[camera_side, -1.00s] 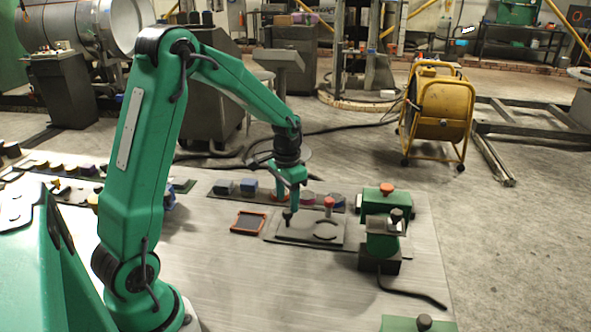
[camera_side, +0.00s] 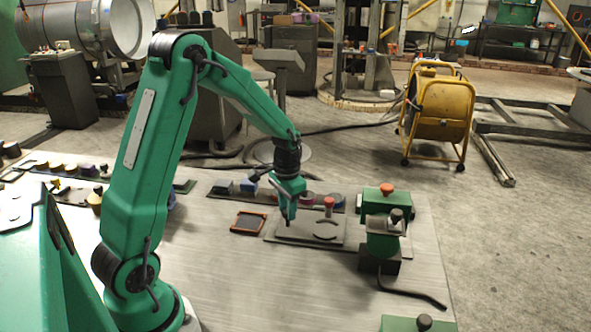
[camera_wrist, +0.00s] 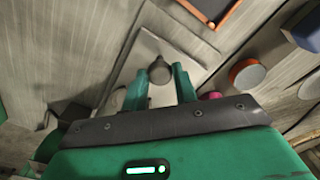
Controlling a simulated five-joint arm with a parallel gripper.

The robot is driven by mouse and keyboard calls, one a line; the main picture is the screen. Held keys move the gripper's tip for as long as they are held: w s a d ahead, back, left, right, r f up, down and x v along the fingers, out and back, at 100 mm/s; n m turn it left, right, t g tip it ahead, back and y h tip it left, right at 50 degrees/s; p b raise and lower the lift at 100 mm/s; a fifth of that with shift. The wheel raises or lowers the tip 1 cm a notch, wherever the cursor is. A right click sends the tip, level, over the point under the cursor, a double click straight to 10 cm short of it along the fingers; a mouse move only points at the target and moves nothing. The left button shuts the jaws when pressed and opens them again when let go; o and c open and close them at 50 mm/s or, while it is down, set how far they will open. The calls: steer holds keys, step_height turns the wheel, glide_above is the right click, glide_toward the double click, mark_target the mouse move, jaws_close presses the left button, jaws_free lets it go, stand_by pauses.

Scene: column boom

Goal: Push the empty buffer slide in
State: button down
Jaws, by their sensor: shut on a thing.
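A flat grey plate (camera_side: 300,240) lies on the bench, with a ring-shaped mark on its right part. In the side view my gripper (camera_side: 288,221) points down over the plate's left part. In the wrist view a dark round knob (camera_wrist: 159,70) stands on the pale plate (camera_wrist: 146,52), between my gripper's green fingertips (camera_wrist: 160,80). The gripper is shut on this knob. In the side view the fingers hide most of the knob. I cannot tell how far the slide is pushed in.
A dark tray with an orange rim (camera_side: 236,231) lies left of the plate. A red-topped post (camera_side: 329,202) and several coloured pieces stand behind it. A green fixture (camera_side: 382,243) stands to the right. The bench in front of the plate is clear.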

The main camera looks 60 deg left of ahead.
glide_above(323, 230)
stand_by(0.5)
steer(key=c, duration=1.1)
jaws_free()
steer(key=shift+r, duration=0.2)
step_height(323, 230, up, 8)
steer(key=shift+f, duration=0.2)
